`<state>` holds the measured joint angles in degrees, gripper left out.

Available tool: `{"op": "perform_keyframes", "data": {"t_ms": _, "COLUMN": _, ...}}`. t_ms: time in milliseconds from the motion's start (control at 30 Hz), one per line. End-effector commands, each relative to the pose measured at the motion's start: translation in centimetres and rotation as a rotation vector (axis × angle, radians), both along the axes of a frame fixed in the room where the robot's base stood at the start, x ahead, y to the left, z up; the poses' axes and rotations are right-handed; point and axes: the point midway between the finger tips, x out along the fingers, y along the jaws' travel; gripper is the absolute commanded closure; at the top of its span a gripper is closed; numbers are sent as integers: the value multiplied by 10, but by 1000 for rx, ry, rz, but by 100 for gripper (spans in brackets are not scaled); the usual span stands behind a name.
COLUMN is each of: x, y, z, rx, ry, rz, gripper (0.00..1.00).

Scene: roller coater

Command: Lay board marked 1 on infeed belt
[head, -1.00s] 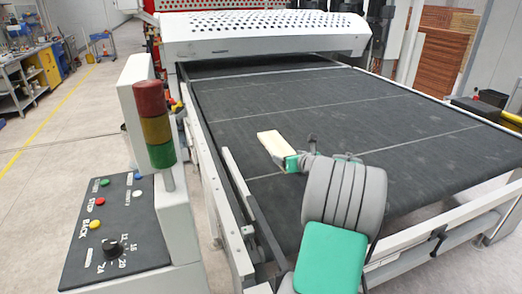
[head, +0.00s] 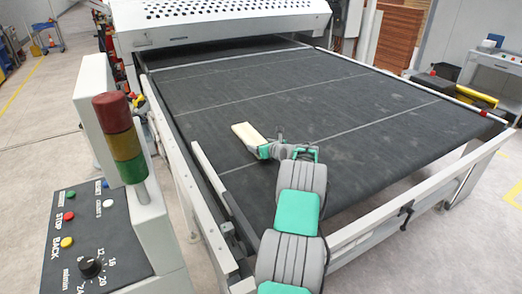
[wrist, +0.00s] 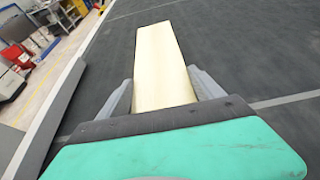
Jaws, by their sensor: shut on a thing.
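A pale wooden board (head: 248,136) is in my gripper (head: 263,150), over the left part of the black infeed belt (head: 330,105). In the wrist view the board (wrist: 164,65) points away from me between the two grey fingers (wrist: 163,92), which are shut on it. No mark shows on its visible face. I cannot tell whether the board touches the belt or hangs just above it. The belt also fills most of the wrist view (wrist: 245,50).
A control panel (head: 85,240) with buttons and a dial stands at the left, with a red, yellow and green signal light (head: 120,140). The white perforated machine hood (head: 220,30) is at the far end. White rails (head: 175,160) edge the belt, which is otherwise clear.

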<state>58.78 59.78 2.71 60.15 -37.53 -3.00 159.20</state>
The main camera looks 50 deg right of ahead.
Motion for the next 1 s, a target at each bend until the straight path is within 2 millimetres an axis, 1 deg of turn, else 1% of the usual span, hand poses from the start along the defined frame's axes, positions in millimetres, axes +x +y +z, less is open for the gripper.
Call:
{"op": "perform_keyframes", "data": {"t_ms": 100, "x": 4, "y": -6, "z": -7, "rx": -1, "ry": -2, "rz": 0, "gripper": 72}}
{"op": "perform_keyframes", "data": {"t_ms": 233, "x": 3, "y": -5, "z": -28, "rx": 2, "ry": -1, "rz": 0, "gripper": 72}}
{"op": "perform_keyframes", "data": {"t_ms": 300, "x": 4, "y": -5, "z": -34, "rx": -1, "ry": -2, "rz": 0, "gripper": 72}}
{"op": "perform_keyframes", "data": {"t_ms": 600, "x": 3, "y": -5, "z": -40, "rx": -2, "ry": -3, "rz": 0, "gripper": 72}}
{"op": "perform_keyframes", "data": {"t_ms": 633, "x": 3, "y": -5, "z": -41, "rx": 0, "ry": -1, "rz": 0, "gripper": 23}}
{"op": "perform_keyframes", "data": {"t_ms": 900, "x": 3, "y": -5, "z": -39, "rx": 0, "ry": -1, "rz": 0, "gripper": 2}}
{"op": "perform_keyframes", "data": {"t_ms": 1000, "x": 3, "y": -5, "z": -39, "rx": 0, "ry": -1, "rz": 0, "gripper": 2}}
